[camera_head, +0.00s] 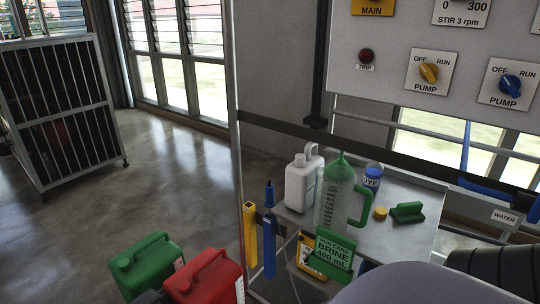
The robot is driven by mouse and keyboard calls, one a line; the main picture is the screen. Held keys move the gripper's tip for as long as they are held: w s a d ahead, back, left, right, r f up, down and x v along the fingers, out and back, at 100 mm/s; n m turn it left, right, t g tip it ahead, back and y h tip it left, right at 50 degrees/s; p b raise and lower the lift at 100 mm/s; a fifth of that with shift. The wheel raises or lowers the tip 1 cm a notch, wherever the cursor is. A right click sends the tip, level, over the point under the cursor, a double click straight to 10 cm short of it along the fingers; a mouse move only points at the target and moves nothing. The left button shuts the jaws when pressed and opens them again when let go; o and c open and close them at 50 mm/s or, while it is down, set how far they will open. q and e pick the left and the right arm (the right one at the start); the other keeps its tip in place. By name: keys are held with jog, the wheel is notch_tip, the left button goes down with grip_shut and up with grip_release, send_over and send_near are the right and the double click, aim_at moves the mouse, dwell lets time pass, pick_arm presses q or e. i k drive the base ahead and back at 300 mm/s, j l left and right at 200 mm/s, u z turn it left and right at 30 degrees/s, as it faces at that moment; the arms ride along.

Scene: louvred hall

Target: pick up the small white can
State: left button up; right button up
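A small white can (301,183) with a loop handle and a light cap stands upright on the grey metal table, at its left back corner. A clear measuring jug (333,204) with a green lid and green handle stands just right of it and in front, overlapping its right side. The can's lower right part is hidden by this jug. Neither of my grippers shows in this view, so nothing can be seen holding the can.
The table (405,235) also bears a blue-labelled dye container (372,179), a yellow cap (380,213) and a green-handled item (407,212). Green (146,265) and red (207,280) canisters stand lower left. A control panel (440,60) overhangs the back.

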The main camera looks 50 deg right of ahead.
aim_at(302, 179)
jog(key=z, duration=1.75)
